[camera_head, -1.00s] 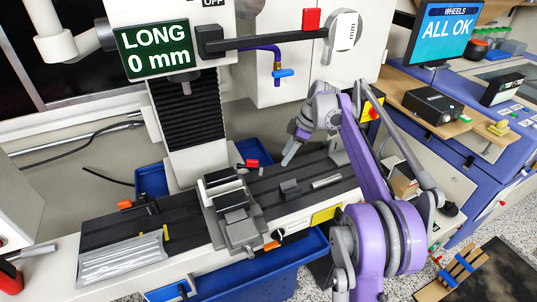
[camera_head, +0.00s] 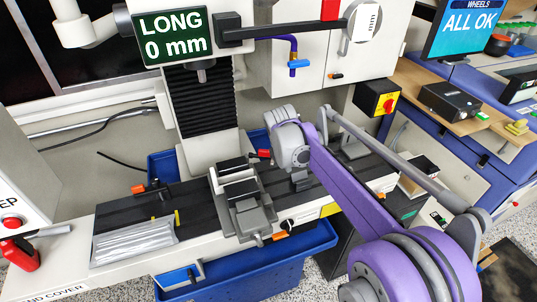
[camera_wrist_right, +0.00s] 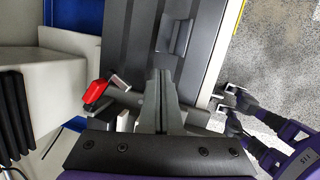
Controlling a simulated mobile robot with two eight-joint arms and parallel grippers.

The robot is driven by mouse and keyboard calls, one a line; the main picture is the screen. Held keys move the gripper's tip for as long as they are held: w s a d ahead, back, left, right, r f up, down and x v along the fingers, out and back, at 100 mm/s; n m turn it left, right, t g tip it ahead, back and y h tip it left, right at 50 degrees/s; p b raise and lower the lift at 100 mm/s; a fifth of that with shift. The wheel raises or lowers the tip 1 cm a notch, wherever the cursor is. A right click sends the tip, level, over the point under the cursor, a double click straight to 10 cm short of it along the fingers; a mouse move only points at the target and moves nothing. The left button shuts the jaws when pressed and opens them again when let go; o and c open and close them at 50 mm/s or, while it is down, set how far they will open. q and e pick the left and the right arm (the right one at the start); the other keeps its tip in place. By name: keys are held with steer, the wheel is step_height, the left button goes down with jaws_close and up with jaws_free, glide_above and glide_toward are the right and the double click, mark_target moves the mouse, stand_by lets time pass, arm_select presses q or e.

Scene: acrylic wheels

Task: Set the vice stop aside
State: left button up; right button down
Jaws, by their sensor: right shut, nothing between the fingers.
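Nothing is clearly marked as the vice stop. A small dark-grey block (camera_head: 300,180) stands on the black machine table (camera_head: 205,207). It also shows in the right wrist view (camera_wrist_right: 174,38). A red-handled piece (camera_head: 263,154) is at the table's back edge behind the vice (camera_head: 238,195), and in the wrist view (camera_wrist_right: 95,92) it lies left of my fingers. My right gripper (camera_wrist_right: 160,78) is shut and empty, above the table, with the block beyond its tips. In the head view its fingers are hidden behind my wrist.
A bag of silver rods (camera_head: 135,243) lies at the table's left end. The display (camera_head: 172,35) reads LONG 0 mm. A blue bin (camera_head: 255,262) stands below the table. A black box (camera_head: 448,101) sits on the wooden shelf at right.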

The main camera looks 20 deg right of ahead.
steer(key=s+a+r+n+t+h, duration=0.1)
steer(key=s+a+r+n+t, duration=0.1)
steer(key=s+a+n+t, duration=0.3)
steer(key=s+a+r+n+t+h, duration=0.1)
steer(key=a+r+n+t+h, duration=0.15)
steer(key=a+n, duration=0.35)
glide_toward(266, 155)
step_height(266, 155, down, 3)
steer(key=w, duration=0.1)
steer(key=w+d, duration=0.1)
steer(key=w+d+p, duration=0.1)
steer(key=w, duration=0.1)
steer(key=shift+d+y, duration=0.2)
steer(key=shift+y, duration=0.15)
steer(key=shift+w+d+f, duration=0.1)
steer(key=shift+w+d, duration=0.05)
steer(key=shift+w, duration=0.25)
arm_select(q)
steer(key=shift+w+r, duration=0.2)
steer(key=shift+r, duration=0.4)
steer(key=shift+w+r, duration=0.2)
steer(key=shift+r, duration=0.35)
arm_select(e)
steer(key=shift+s, duration=0.1)
arm_select(q)
steer(key=shift+s, duration=0.1)
